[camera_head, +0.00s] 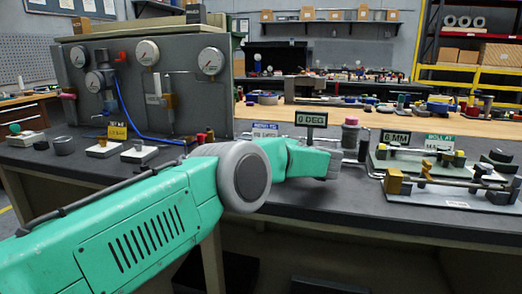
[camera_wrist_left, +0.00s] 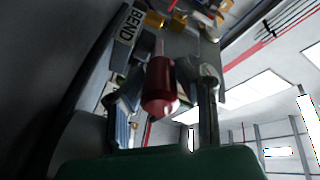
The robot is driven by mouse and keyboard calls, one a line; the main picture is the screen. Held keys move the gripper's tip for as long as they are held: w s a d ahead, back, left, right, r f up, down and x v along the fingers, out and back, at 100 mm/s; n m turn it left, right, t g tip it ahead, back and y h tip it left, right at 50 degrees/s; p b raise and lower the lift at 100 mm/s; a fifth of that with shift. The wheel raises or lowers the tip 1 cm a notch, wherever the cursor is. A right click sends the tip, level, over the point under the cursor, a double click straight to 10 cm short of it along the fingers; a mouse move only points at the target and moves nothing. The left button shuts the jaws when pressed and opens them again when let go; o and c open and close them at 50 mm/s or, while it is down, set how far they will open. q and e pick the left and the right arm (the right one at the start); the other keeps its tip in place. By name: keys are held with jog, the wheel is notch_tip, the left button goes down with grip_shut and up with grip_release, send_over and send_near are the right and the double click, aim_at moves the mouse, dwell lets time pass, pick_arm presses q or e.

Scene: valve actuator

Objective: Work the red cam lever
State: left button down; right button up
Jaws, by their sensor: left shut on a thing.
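In the left wrist view, the red lever handle (camera_wrist_left: 160,92), a rounded dark-red grip, lies between the two fingers of my left gripper (camera_wrist_left: 168,84). The gripper is shut on it; the contact faces are partly hidden. In the head view, my green left arm reaches across the bench, and my left gripper (camera_head: 350,164) is at its far end. The lever handle cannot be made out clearly there. A "0 DEG" sign (camera_head: 311,118) stands just behind the wrist. A reddish-pink knob (camera_head: 351,121) stands above the gripper area. My right gripper is not in view.
A grey gauge panel (camera_head: 140,85) with a blue hose stands at the left. To the right are a fixture plate (camera_head: 450,201) with a rod and a "6 MM" sign (camera_head: 395,136). Small blocks (camera_head: 103,147) sit at the left front. The bench's front edge (camera_head: 420,232) is clear.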

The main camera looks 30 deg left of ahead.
pick_arm(q)
jog(key=shift+w+d, duration=0.1)
jog(key=c, duration=1.2)
grip_release()
jog(key=shift+w, duration=0.1)
jog(key=shift+d, duration=0.1)
jog(key=shift+s+d+f, duration=0.1)
jog(key=shift+s+d, duration=0.1)
jog(key=shift+d, duration=1.7)
jog(key=shift+s+d, duration=0.2)
jog(key=shift+d, duration=1.7)
